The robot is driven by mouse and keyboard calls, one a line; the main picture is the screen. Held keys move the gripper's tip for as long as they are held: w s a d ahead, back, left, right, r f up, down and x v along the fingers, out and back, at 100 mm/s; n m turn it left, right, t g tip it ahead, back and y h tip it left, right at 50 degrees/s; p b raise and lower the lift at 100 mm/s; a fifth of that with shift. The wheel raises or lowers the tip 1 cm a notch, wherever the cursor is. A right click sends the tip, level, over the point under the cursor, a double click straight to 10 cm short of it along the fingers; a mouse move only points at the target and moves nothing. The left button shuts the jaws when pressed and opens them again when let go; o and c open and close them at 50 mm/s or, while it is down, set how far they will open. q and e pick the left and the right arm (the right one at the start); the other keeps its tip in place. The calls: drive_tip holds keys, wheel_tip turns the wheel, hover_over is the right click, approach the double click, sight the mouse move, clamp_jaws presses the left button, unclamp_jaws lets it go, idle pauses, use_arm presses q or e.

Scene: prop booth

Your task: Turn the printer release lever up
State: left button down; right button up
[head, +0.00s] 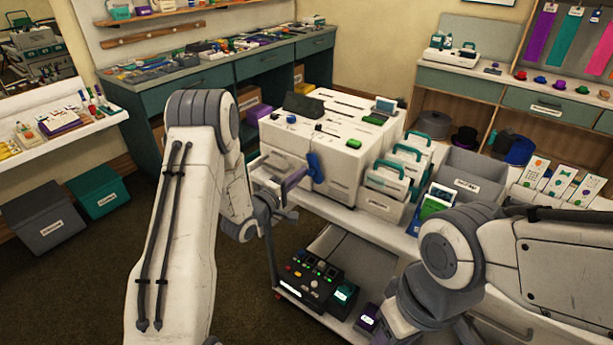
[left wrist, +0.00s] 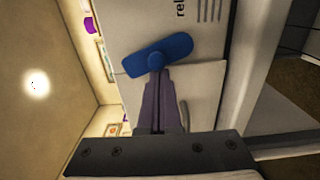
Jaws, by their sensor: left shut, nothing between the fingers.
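The printer (head: 335,140) is a white box on a cart. Its blue release lever (head: 316,167) is on the front face, and in the left wrist view the lever (left wrist: 178,48) lies beside printed text that is cut off. The lever stands roughly upright, slightly tilted, with a round blue hub near its middle. My left gripper (head: 297,180) is shut and empty. In the left wrist view its purple fingers (left wrist: 157,78) are together, with tips right at the lever's hub; I cannot tell whether they touch. My right arm shows at lower right, its gripper out of frame.
White holders with teal handles (head: 405,160) and a grey bin (head: 468,180) stand right of the printer. A dark control box (head: 308,275) sits on the cart's lower shelf. A teal workbench (head: 225,75) runs behind. Open carpet (head: 100,265) lies to the left.

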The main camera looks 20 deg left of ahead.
use_arm(q)
drive_tip(key=shift+d+r, duration=0.15)
drive_tip(key=shift+r, duration=0.05)
idle(0.3)
drive_tip(key=shift+s+d+r+p, duration=0.2)
drive_tip(key=shift+d+r+p, duration=0.05)
drive_tip(key=shift+d+p, duration=0.1)
drive_tip(key=v, duration=0.7)
idle(0.6)
idle(0.4)
